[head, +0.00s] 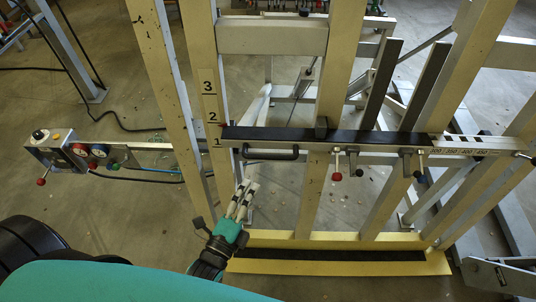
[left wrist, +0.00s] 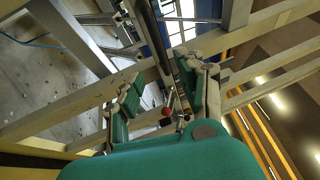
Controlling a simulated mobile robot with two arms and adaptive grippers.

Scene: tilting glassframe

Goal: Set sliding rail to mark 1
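The sliding rail (head: 330,136) is a horizontal metal bar with a black top strip and a black handle (head: 270,155) near its left end. The upright at its left carries a scale (head: 210,100) with marks 3, 2 and 1 from top to bottom. The rail's left end lies beside the stretch between marks 2 and 1, with a small red spot just below the 2. My left gripper (head: 244,191) is below the handle, apart from it. In the left wrist view its two fingers (left wrist: 168,92) are spread with nothing gripped. My right gripper is not in view.
A control panel (head: 75,150) with buttons is at the left. Yellowish frame uprights and a yellow bottom ledge (head: 340,264) surround the gripper. Bare floor shows between the uprights.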

